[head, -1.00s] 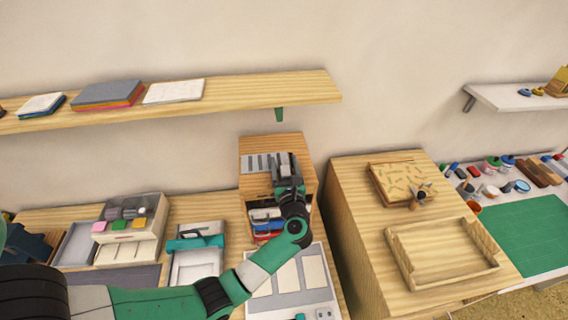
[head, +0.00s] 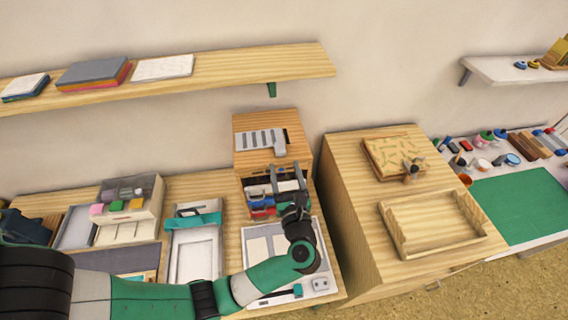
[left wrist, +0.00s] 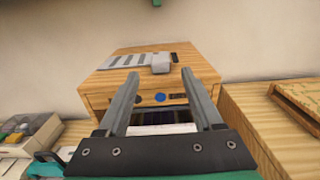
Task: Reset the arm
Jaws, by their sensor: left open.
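My left gripper (head: 286,180) is open and empty. In the head view it is in front of a wooden cabinet (head: 248,117) with an open compartment. In the left wrist view its two grey fingers (left wrist: 160,98) stand apart with the cabinet (left wrist: 97,88) beyond them. A grey slotted piece (head: 260,140) lies on the cabinet top and also shows in the left wrist view (left wrist: 158,63). Red and blue items (head: 262,206) sit in the compartment, partly hidden by the gripper. My right gripper is not in view.
A taller wooden cabinet (head: 345,215) stands close on the right, bearing an empty wooden tray (head: 392,240). A wall shelf (head: 215,68) runs above. A small drawer unit (head: 145,215) and a teal-clipped board (head: 195,250) are at left.

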